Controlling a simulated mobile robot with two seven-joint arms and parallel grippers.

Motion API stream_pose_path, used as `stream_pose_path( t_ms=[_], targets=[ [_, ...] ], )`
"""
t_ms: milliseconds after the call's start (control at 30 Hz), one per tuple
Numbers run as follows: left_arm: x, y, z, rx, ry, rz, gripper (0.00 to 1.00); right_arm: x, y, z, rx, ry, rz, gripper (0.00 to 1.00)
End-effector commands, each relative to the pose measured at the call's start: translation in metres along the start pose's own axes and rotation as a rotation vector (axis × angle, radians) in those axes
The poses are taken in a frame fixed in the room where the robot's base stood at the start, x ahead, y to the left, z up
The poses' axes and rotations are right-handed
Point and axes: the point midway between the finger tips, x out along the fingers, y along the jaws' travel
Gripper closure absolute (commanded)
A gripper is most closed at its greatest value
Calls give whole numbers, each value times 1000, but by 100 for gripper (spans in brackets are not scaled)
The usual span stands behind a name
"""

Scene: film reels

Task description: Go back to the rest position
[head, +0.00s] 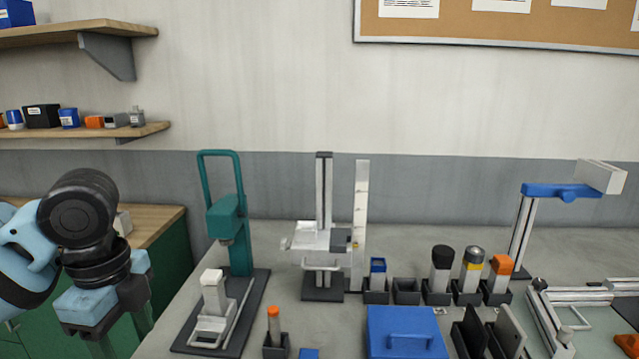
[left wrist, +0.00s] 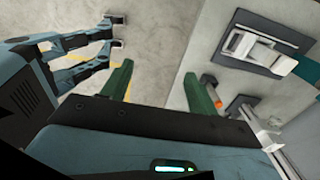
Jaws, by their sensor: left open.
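My left gripper (head: 123,338) is at the lower left of the head view, just left of the grey worktop's (head: 185,309) edge. In the left wrist view its two green fingers (left wrist: 160,88) stand wide apart with nothing between them. Below the gap are the floor and the worktop's edge. A black-based press with a white block (head: 214,293) and a teal upright stands on the worktop, to the right of the gripper and apart from it. My right gripper is in neither view.
An orange-topped tool in a dark holder (head: 274,326) and a blue box (head: 406,331) stand near the front. Several capped tools stand in dark holders (head: 437,297) further right. A green cabinet with a wooden top (head: 160,222) is behind my left arm. Wall shelves (head: 75,130) hang above.

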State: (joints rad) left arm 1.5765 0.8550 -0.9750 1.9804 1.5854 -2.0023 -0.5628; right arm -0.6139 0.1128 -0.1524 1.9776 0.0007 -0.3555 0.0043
Motion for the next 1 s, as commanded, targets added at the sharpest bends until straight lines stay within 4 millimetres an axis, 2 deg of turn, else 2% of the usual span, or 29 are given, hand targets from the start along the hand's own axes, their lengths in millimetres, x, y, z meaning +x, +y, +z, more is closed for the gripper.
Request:
stream_pose_path(
  t_ms=[33,367,567,800,1000],
  targets=[
    [14,-3,-8,-8,25,1,41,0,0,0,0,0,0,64],
    [80,-24,-57,-103,203,-58,41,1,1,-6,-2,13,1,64],
    [138,-32,-97,-225,373,-103,41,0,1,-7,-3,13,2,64],
    [204,-30,-135,-427,574,-156,41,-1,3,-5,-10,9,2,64],
    [254,-18,-150,-628,704,-203,41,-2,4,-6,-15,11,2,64]
  ],
)
